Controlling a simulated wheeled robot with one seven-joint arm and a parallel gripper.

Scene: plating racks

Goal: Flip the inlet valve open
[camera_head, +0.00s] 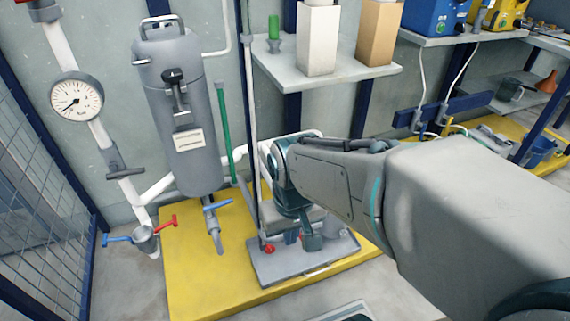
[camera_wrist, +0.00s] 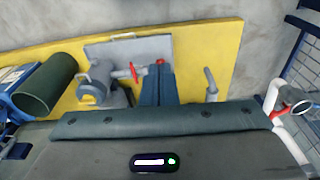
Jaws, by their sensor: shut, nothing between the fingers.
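My gripper (camera_head: 308,238) is shut and empty, pointing down over the grey pump base (camera_head: 285,272). In the wrist view its dark fingers (camera_wrist: 158,72) are together, beside a red valve handle (camera_wrist: 135,72) on the grey pump (camera_wrist: 101,78); I cannot tell whether they touch. A red knob (camera_head: 269,249) shows just left of the gripper in the head view. A blue-handled valve (camera_head: 216,207) stands on a grey pipe further left. A fitting with a red handle (camera_head: 166,221) and a blue handle (camera_head: 117,239) is at far left. No label shows which is the inlet valve.
A grey tank (camera_head: 188,120) and a thin upright pole (camera_head: 253,150) stand behind. The yellow platform (camera_head: 205,285) is clear at front left. A wall shelf (camera_head: 335,75) holds boxes. A mesh fence (camera_head: 45,190) bounds the left. A dark green cylinder (camera_wrist: 45,85) shows in the wrist view.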

